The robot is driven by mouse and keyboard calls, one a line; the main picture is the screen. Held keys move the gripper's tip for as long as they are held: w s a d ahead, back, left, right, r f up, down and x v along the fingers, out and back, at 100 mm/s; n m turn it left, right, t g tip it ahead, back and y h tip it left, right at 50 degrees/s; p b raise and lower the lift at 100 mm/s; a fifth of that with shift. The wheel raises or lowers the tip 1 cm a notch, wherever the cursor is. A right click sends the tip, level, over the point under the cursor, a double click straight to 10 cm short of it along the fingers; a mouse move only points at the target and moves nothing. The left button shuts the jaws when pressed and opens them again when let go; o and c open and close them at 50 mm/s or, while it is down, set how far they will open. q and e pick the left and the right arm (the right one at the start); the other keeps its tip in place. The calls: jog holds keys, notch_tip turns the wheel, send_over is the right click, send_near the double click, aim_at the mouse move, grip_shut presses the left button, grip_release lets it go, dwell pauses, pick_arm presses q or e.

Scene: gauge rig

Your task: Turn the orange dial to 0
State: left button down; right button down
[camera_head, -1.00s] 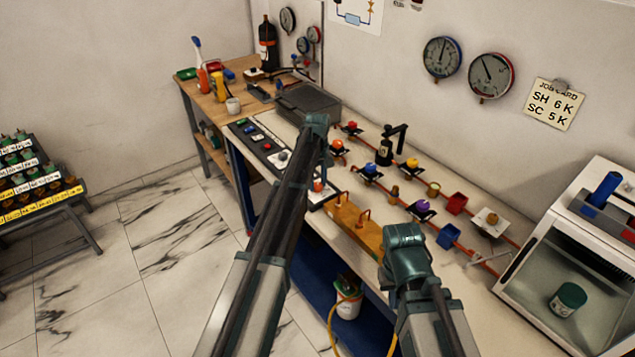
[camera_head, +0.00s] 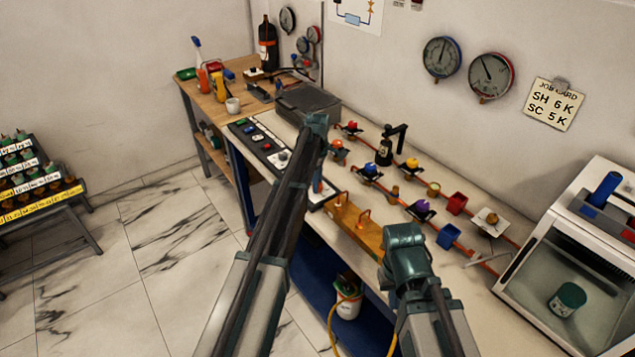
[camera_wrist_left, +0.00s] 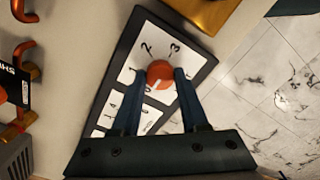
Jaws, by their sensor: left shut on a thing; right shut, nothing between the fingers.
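The orange dial (camera_wrist_left: 160,73) sits on a white, dark-framed panel (camera_wrist_left: 141,45) in the left wrist view. My left gripper (camera_wrist_left: 161,84) is shut on it, one blue finger on each side. A pale mark on the dial's face points to the lower left, close to a printed 0. A 2 and a 3 are printed above the dial. In the head view my left gripper (camera_head: 318,178) is down at the bench's front edge, and the dial is hidden there. My right arm is folded at lower centre; its fingers do not show.
A brass block (camera_head: 355,226) with copper loops stands right of the left gripper. Copper pipes with coloured knobs, such as a purple one (camera_head: 422,206), run along the bench behind. A white cabinet (camera_head: 565,250) stands at the right.

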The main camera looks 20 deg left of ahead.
pick_arm(q)
jog(key=shift+n, duration=0.3)
dwell(0.4)
jog(key=shift+c, duration=2.1)
grip_release()
notch_tip(320, 180, up, 14)
jog(key=p, duration=1.4)
jog(key=shift+f, duration=0.1)
